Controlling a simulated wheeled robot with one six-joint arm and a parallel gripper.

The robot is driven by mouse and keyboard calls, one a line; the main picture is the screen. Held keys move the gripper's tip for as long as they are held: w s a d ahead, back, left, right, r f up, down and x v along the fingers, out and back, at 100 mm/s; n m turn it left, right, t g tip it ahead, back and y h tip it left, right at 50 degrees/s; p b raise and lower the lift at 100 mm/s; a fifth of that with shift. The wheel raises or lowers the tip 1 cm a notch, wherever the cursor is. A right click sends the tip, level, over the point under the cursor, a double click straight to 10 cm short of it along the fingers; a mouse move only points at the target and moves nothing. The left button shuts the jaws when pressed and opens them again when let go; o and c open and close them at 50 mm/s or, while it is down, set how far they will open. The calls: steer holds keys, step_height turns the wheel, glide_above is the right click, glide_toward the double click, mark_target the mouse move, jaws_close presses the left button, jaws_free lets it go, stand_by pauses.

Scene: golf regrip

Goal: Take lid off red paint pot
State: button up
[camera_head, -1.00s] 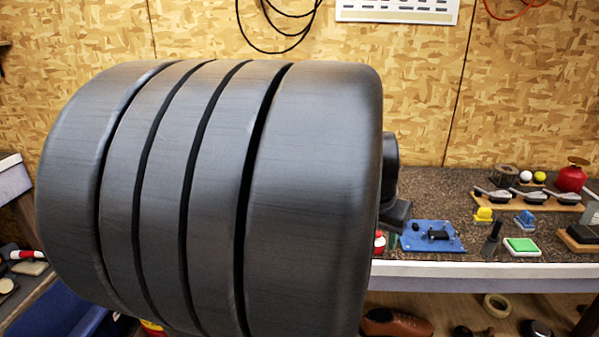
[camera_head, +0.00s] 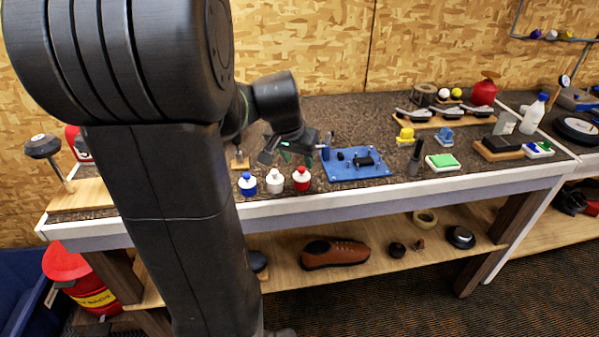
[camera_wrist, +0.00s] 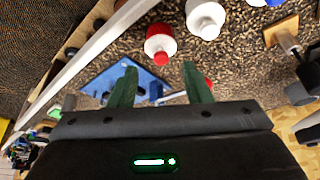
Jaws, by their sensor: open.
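The red paint pot (camera_head: 301,180) is red and white with a small red top and stands upright near the bench's front edge. It is the rightmost of three pots, beside the white pot (camera_head: 275,182) and the blue pot (camera_head: 247,186). In the wrist view the red pot (camera_wrist: 160,40) shows just beyond the gap between my fingertips, its red top toward them. My gripper (camera_wrist: 160,78) is open and empty, its two green fingers apart. In the head view my gripper (camera_head: 295,157) is near and above the red pot, not touching it as far as I can tell.
A blue board (camera_head: 357,163) with black parts lies right of the red pot. The white pot (camera_wrist: 205,18) stands close on its other side. A dark upright piece (camera_head: 416,157) and a green pad (camera_head: 443,161) are farther right. The bench's front edge (camera_head: 400,187) is close.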

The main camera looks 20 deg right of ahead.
mark_target(302, 168)
steer(key=shift+w+x, duration=0.2)
steer(key=shift+x, duration=2.3)
steer(key=shift+d+r, duration=0.1)
steer(key=shift+d, duration=0.05)
jaws_close()
